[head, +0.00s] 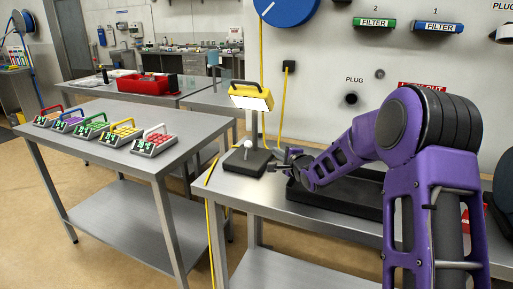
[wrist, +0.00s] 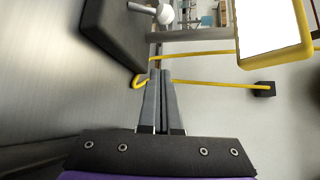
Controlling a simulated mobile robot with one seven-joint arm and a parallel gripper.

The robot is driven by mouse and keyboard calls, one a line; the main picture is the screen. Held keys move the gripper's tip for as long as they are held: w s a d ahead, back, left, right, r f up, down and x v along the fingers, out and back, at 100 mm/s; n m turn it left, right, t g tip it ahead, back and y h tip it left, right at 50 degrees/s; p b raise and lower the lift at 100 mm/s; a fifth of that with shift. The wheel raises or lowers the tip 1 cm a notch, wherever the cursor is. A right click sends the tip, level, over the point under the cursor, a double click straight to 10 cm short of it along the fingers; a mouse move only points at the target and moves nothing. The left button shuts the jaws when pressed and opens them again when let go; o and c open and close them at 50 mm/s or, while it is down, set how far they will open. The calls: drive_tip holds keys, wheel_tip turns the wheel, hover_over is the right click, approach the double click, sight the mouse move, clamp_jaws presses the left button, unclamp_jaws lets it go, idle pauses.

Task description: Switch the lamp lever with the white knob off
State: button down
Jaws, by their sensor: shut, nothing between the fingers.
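The lamp has a yellow head (head: 250,96) with a bright white lit face, on a post above a dark base (head: 245,163). Its lever ends in a white knob (head: 248,144) that stands just above the base. In the wrist view the knob (wrist: 165,14) is at the top edge on a short grey rod, the dark base (wrist: 115,32) is at upper left, and the lit lamp head (wrist: 275,28) is at upper right. My gripper (head: 276,160) is right of the knob, near the base. Its fingers (wrist: 160,76) are together and empty, apart from the knob.
A black tray (head: 340,203) lies on the bench under my arm. A yellow cable (head: 281,110) hangs from a wall socket behind the lamp. A table at left holds several devices with coloured handles (head: 155,141). The steel bench (head: 262,192) is clear in front of the lamp.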

sight(265, 154)
drive_tip(key=b+x, duration=0.1)
drive_tip(key=x, duration=0.9)
drive_tip(key=shift+a, duration=0.15)
drive_tip(key=shift+s+a+r, duration=0.15)
drive_tip(key=shift+s+a, duration=0.3)
drive_tip(key=shift+s+a+r, duration=0.2)
drive_tip(key=shift+s+a, duration=0.2)
drive_tip(key=shift+a, duration=0.05)
drive_tip(key=shift+s+a+r+b, duration=0.15)
drive_tip(key=shift+s+a+b, duration=0.2)
drive_tip(key=shift+s+a, duration=0.1)
drive_tip(key=shift+d+r, duration=0.1)
drive_tip(key=shift+d, duration=0.1)
drive_tip(key=shift+a, duration=0.2)
